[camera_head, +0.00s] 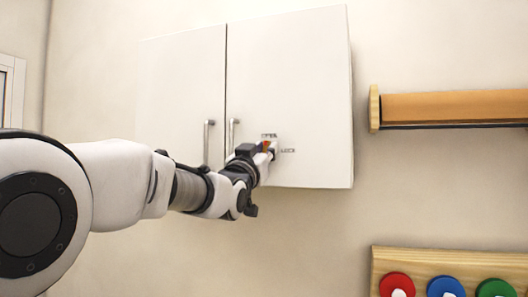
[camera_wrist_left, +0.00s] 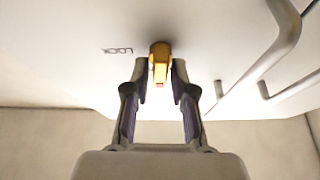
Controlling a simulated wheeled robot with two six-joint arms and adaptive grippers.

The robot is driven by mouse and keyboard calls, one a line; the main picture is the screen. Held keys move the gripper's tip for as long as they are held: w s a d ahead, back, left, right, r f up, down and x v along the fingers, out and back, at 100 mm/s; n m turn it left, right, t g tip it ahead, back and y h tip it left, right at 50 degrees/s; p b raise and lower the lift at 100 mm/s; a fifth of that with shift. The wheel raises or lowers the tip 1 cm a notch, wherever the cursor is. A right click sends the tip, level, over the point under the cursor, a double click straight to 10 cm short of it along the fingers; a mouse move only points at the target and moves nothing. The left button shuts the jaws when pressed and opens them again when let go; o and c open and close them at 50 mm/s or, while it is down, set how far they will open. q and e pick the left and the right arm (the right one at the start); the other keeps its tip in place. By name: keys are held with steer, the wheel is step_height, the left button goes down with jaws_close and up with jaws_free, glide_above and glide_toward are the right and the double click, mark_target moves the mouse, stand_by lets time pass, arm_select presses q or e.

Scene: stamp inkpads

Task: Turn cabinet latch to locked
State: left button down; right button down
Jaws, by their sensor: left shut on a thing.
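The cabinet (camera_head: 290,80) is white, with two closed doors, and hangs on the wall. Its small yellow-orange latch (camera_wrist_left: 160,55) is on the right door, beside the handle. In the head view the latch (camera_head: 265,146) is mostly hidden by my left gripper (camera_head: 263,152). In the left wrist view my left gripper (camera_wrist_left: 160,75) has its two fingers on either side of the latch, shut on it. A lock label (camera_wrist_left: 117,50) shows upside down beside the latch; in the head view it is to the right of the latch. My right gripper is not in view.
Two vertical bar handles, the left one (camera_head: 207,140) and the right one (camera_head: 232,130), stand out close to my left gripper. A wooden shelf (camera_head: 450,106) is on the wall at right. Below it is a wooden board (camera_head: 420,262) with red, blue and green round pads.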

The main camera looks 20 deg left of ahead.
arm_select(q)
steer(key=m+h, duration=0.2)
steer(key=m, duration=0.2)
steer(key=shift+g, duration=0.3)
steer(key=m+h, duration=0.1)
steer(key=m, duration=0.1)
steer(key=m+g+h+p, duration=0.1)
steer(key=m, duration=0.2)
steer(key=shift+r, duration=0.15)
steer(key=m+g+h+p, duration=0.1)
steer(key=m+p, duration=0.1)
steer(key=m, duration=0.1)
steer(key=shift+m+h, duration=0.3)
steer(key=shift+m, duration=0.1)
steer(key=m+g+p, duration=0.1)
steer(key=m+p, duration=0.2)
steer(key=m, duration=0.1)
steer(key=shift+r+g, duration=0.15)
steer(key=shift+g, duration=0.25)
steer(key=shift+f+m+g+p, duration=0.2)
steer(key=shift+m+g+p, duration=0.6)
steer(key=shift+m+p, duration=1.2)
steer(key=shift+m, duration=0.3)
